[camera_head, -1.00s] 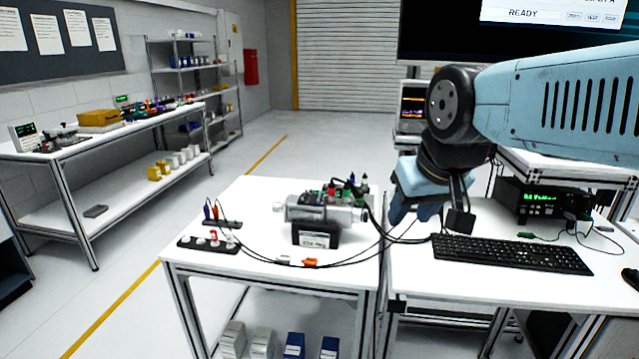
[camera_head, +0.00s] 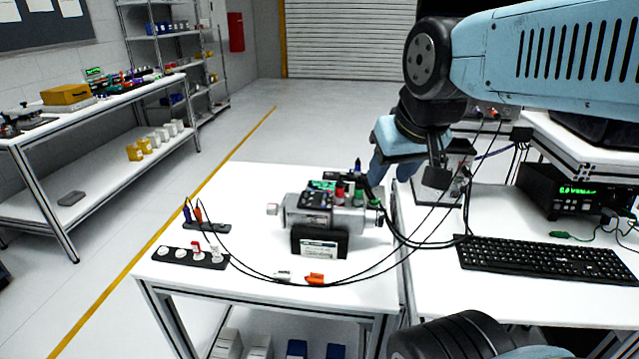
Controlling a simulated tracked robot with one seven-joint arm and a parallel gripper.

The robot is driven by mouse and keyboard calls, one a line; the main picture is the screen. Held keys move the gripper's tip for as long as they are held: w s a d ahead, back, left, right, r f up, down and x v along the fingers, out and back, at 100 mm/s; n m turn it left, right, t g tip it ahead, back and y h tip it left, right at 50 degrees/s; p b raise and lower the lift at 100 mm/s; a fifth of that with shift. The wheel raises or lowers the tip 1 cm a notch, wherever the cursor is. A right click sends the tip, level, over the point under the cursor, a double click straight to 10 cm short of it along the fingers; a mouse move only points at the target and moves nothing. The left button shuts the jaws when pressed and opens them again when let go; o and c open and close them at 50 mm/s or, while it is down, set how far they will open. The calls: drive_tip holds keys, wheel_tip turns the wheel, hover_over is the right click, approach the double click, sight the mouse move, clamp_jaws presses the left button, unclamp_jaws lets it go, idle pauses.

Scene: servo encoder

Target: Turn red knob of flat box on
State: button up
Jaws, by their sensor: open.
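A flat black box (camera_head: 172,256) lies near the left front edge of the white table, with a row of several small knobs on top. One of them is a red knob (camera_head: 197,246); the others look white. The red knob's exact angle is too small to tell. My gripper (camera_head: 389,172) is light blue, open and empty. It hangs behind and to the right of the servo unit, well to the right of the flat box. Its fingertips are partly unclear at this distance.
A grey servo unit (camera_head: 301,212) stands mid-table with coloured parts on top. Black cables (camera_head: 329,284) loop across the front past an orange connector (camera_head: 315,279). A second small black block (camera_head: 209,227) with plugs lies behind the flat box. A keyboard (camera_head: 530,264) lies right.

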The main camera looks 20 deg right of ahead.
drive_tip(key=shift+o, duration=0.9)
drive_tip(key=shift+w+r, duration=0.1)
drive_tip(key=w+f+n+g, duration=0.2)
drive_tip(key=w+n, duration=0.2)
drive_tip(key=w, duration=0.9)
drive_tip(key=w+f+n+g, duration=0.15)
drive_tip(key=w+n, duration=0.25)
drive_tip(key=w, duration=0.9)
drive_tip(key=w+f+n+g, duration=0.2)
drive_tip(key=w+f+n, duration=0.1)
drive_tip(key=w+f, duration=0.55)
drive_tip(key=f, duration=1.2)
drive_tip(key=shift+w+a+f, duration=0.15)
drive_tip(key=shift+w+f, duration=0.05)
drive_tip(key=shift+w, duration=0.05)
